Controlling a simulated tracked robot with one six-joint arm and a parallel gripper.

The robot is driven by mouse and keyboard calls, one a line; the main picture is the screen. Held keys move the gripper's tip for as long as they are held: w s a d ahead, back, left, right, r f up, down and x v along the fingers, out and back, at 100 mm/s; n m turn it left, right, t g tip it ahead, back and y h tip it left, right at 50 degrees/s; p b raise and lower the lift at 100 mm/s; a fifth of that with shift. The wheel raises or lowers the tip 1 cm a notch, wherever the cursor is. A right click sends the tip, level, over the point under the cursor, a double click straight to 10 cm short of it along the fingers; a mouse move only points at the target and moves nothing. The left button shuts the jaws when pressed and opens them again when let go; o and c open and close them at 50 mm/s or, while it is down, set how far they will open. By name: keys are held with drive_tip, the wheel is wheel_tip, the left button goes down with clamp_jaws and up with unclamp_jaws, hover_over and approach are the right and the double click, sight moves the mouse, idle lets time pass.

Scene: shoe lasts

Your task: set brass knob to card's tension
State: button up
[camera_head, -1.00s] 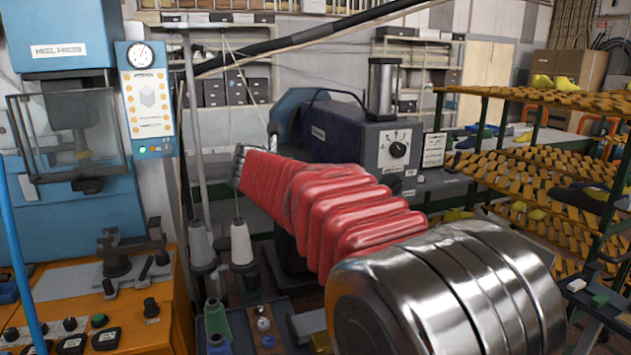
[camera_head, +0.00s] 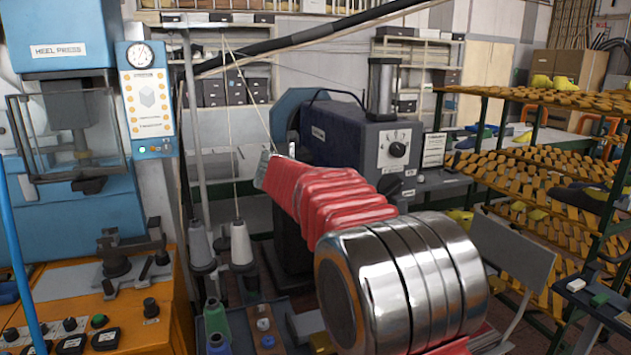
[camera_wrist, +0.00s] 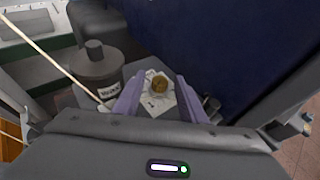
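In the wrist view a round brass knob (camera_wrist: 160,84) sits on a white marked plate (camera_wrist: 152,103). The two purple fingers of my gripper (camera_wrist: 160,80) are apart, one on each side of the knob in the picture. I see a gap between the knob and each finger, and nothing is held. The plate's marks are too small to read. In the head view a white card (camera_head: 434,149) with small unreadable print stands right of the blue machine. My red-sleeved arm points at this machine; the brass knob and my fingers cannot be made out there.
The dark blue machine (camera_head: 340,135) has a black dial knob (camera_head: 397,149). In the wrist view a grey pot-like part (camera_wrist: 95,65) and a taut thread (camera_wrist: 55,60) are close on the left. A heel press (camera_head: 65,100) stands left, and a shelf rack (camera_head: 530,165) right.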

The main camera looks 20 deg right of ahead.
drive_tip(key=c, duration=0.9)
drive_tip(key=shift+a, duration=0.35)
clamp_jaws()
drive_tip(key=shift+d, duration=0.25)
drive_tip(key=shift+r, duration=0.1)
drive_tip(key=o, duration=1)
unclamp_jaws()
drive_tip(key=shift+d, duration=0.1)
drive_tip(key=v, duration=1.3)
drive_tip(key=shift+s+a+r, duration=0.15)
drive_tip(key=shift+s+a, duration=0.1)
